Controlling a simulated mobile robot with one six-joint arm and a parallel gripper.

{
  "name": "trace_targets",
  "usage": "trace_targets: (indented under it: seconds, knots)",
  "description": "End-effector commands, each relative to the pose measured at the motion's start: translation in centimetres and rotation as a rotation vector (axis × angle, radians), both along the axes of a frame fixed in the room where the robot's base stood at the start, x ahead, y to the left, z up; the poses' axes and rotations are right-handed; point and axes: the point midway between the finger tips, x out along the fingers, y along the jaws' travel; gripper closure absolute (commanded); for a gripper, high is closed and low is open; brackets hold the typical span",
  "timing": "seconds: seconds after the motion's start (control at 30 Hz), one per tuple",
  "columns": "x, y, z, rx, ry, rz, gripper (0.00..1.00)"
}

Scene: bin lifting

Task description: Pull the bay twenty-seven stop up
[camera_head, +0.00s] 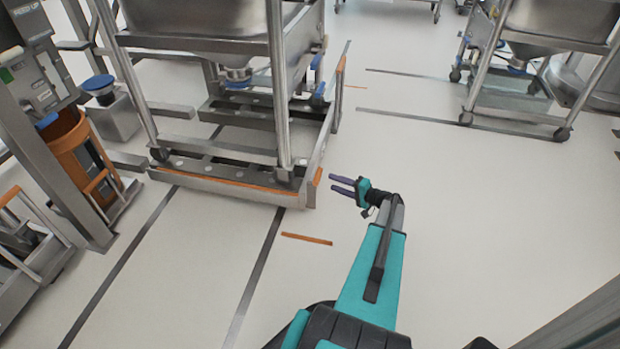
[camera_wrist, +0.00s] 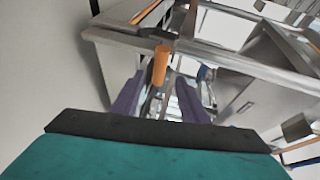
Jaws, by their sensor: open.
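My gripper (camera_head: 332,182) is open, its two purple fingers pointing left at the near right corner of a low metal frame under a bin stand. A short orange handle (camera_head: 317,177) is at that corner, just beyond the fingertips. In the wrist view, an orange cylindrical handle (camera_wrist: 160,66) stands in line with the gap between the fingers of my gripper (camera_wrist: 159,84). The fingers are not closed on it, and I cannot tell how far it lies from the tips. I can read no bay number, so I cannot confirm that this is the bay twenty-seven stop.
The wheeled stand (camera_head: 284,90) carries a steel bin above the low frame (camera_head: 230,192). A control post (camera_head: 40,150) and an orange unit (camera_head: 80,160) are at left. Another wheeled stand (camera_head: 482,70) is at back right. The floor (camera_head: 490,210) right of my arm is clear.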

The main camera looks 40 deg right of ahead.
Motion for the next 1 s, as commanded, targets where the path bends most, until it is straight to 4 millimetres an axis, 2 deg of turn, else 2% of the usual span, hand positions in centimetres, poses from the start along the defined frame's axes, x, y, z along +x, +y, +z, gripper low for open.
trace_targets:
  seconds: [0.37, 0.57, 1.0]
  knots:
    - [0.1, 0.0, 0.0, 0.0, -0.001, -0.001, 0.6]
    - [1.0, 0.1, -0.2, 0.0, -0.001, 0.0, 0.6]
    - [6.4, 1.0, -1.4, 0.0, -0.001, 0.001, 0.6]
